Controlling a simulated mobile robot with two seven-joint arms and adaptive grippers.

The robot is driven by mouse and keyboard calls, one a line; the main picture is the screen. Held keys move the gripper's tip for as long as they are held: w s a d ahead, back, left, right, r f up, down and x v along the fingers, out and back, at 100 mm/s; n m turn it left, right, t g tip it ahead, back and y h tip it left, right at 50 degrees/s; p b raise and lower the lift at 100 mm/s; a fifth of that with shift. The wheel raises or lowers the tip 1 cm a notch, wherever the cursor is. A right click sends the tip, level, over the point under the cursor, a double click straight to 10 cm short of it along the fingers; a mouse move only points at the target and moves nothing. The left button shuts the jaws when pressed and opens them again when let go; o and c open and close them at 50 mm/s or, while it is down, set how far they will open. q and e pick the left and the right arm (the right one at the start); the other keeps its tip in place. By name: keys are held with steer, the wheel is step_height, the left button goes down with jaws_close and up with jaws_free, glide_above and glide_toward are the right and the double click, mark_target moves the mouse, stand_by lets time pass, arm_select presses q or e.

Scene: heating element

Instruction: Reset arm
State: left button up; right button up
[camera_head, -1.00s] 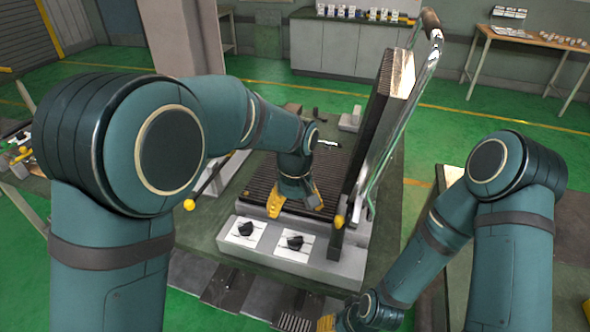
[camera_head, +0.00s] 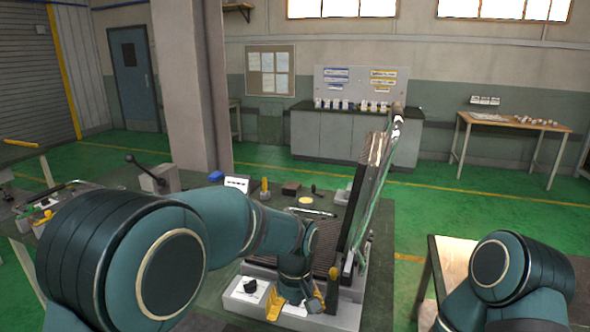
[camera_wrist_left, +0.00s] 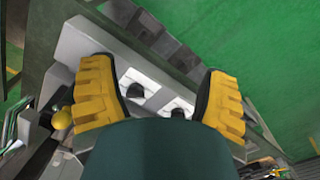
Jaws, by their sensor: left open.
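My left gripper (camera_head: 300,304) is at the front of the grey machine, over its front panel. Its yellow fingers are spread with nothing between them. The left wrist view shows the open fingers (camera_wrist_left: 158,100) above two dark knobs, a left knob (camera_wrist_left: 135,90) and a right knob (camera_wrist_left: 177,113), on white plates. In the head view the left knob (camera_head: 250,287) shows beside the gripper. The dark ribbed upper plate (camera_head: 360,195) stands raised at the machine's right side. My left arm hides part of the lower plate. My right arm is at the lower right; its gripper is out of sight.
Several small items, among them a yellow-handled tool (camera_head: 265,188) and a dark block (camera_head: 291,188), lie on the bench behind the machine. A lever device (camera_head: 155,178) stands at the left. A wooden table (camera_head: 448,262) is at the right, with green floor between.

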arm_select(q)
steer(key=s+a+f+h, duration=0.1)
steer(key=s+a+f, duration=0.15)
steer(key=f, duration=0.45)
steer(key=s+a+f+h, duration=0.1)
steer(key=s+a+f, duration=0.15)
steer(key=f, duration=0.55)
steer(key=s+a+f+h, duration=0.1)
steer(key=s+a+f, duration=0.1)
steer(key=s+f, duration=0.2)
steer(key=s+a+f+m+t+h, duration=0.1)
steer(key=s+a+f, duration=0.2)
steer(key=s, duration=0.6)
step_height(320, 180, down, 2)
steer(key=shift+s+f+t, duration=0.15)
steer(key=shift+f+t, duration=0.1)
steer(key=shift+t, duration=0.05)
steer(key=shift+c, duration=0.2)
